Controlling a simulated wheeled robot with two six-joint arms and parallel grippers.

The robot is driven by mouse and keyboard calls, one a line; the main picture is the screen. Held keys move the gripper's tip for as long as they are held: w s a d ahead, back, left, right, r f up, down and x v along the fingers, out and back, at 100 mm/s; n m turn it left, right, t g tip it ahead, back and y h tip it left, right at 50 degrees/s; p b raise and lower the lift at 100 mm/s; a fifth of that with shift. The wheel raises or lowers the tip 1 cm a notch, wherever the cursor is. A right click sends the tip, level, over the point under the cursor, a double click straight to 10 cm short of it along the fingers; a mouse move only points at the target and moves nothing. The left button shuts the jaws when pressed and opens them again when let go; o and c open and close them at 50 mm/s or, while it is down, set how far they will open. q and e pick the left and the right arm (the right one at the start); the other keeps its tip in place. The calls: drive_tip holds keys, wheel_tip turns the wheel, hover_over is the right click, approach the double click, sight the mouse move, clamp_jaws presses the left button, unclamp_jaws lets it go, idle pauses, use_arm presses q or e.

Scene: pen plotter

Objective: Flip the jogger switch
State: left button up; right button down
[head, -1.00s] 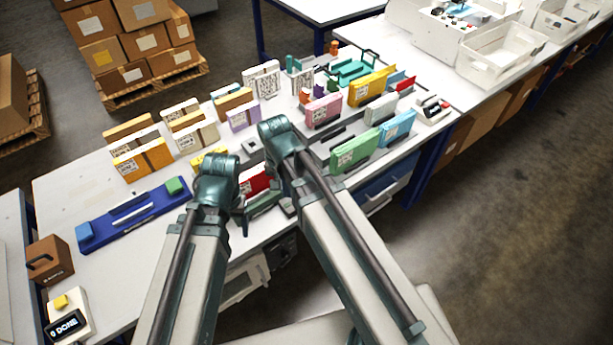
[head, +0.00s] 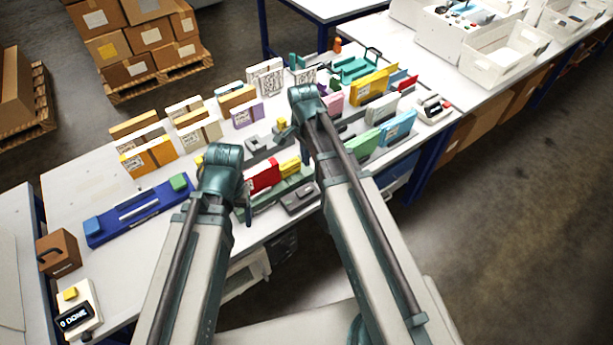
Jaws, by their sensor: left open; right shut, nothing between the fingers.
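No part is clearly marked as the jogger switch in the head view. A low grey box (head: 300,198) with small dark details on top stands at the table's front edge, beside a green tray (head: 262,203) holding a red block (head: 264,176) and a yellow one; I cannot tell whether its switch is up or down. My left gripper (head: 244,203) is open, mostly hidden behind its wrist, at the tray's left end. My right gripper (head: 284,130) is shut and empty, above the table beside a small grey unit with a yellow piece (head: 281,122).
Several upright packs, including an orange one (head: 149,157), line the table's back. A blue tray (head: 120,227) lies at left, near a brown box (head: 58,253) and a "0 DONE" counter (head: 76,316). A small device with a red button (head: 434,107) stands at right.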

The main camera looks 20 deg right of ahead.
sight(307, 190)
wheel_tip(307, 190, down, 14)
drive_tip(key=b, duration=1.4)
drive_tip(key=shift+d, duration=0.15)
